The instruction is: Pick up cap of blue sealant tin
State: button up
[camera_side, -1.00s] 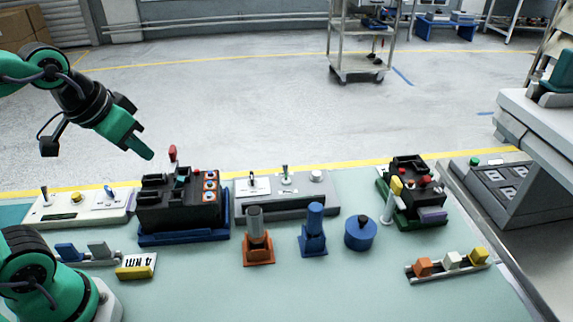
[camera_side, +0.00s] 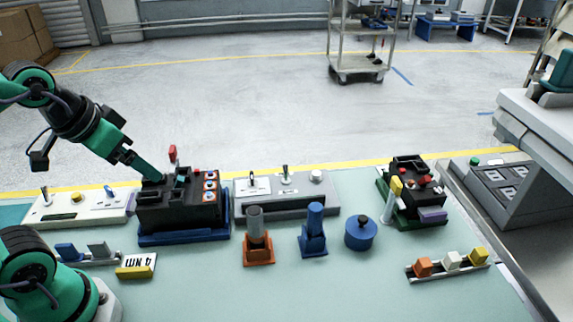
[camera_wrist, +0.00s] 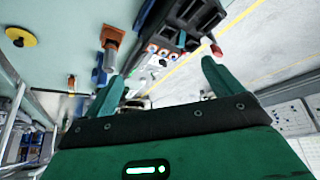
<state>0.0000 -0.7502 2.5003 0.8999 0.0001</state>
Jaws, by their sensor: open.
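The blue sealant tin (camera_side: 360,236) is a short round tin standing on the table right of centre in the side view. Its small dark cap (camera_side: 362,218) sits on top. My gripper (camera_side: 150,172) is far to the left of the tin, over the left part of the black battery-like block. In the wrist view my gripper (camera_wrist: 160,82) shows two green fingers spread apart with nothing between them. I cannot make out the tin with certainty in the wrist view.
A blue stand (camera_side: 313,243) with a blue cylinder and an orange stand (camera_side: 259,252) with a grey cylinder stand left of the tin. The black block (camera_side: 180,215) and a grey switch panel (camera_side: 290,205) line the back. Clear table lies in front of the tin.

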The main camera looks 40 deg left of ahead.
jog(key=w+d+r+g, duration=0.1)
jog(key=w+d+r, duration=0.35)
jog(key=w, duration=0.55)
jog(key=n+g, duration=0.2)
jog(key=g, duration=0.2)
send_over(363, 218)
jog(key=f, duration=1.6)
jog(key=shift+a, duration=0.35)
jog(key=shift+d+f+g, duration=0.3)
jog(key=shift+d+f, duration=0.1)
jog(key=shift+f, duration=4.05)
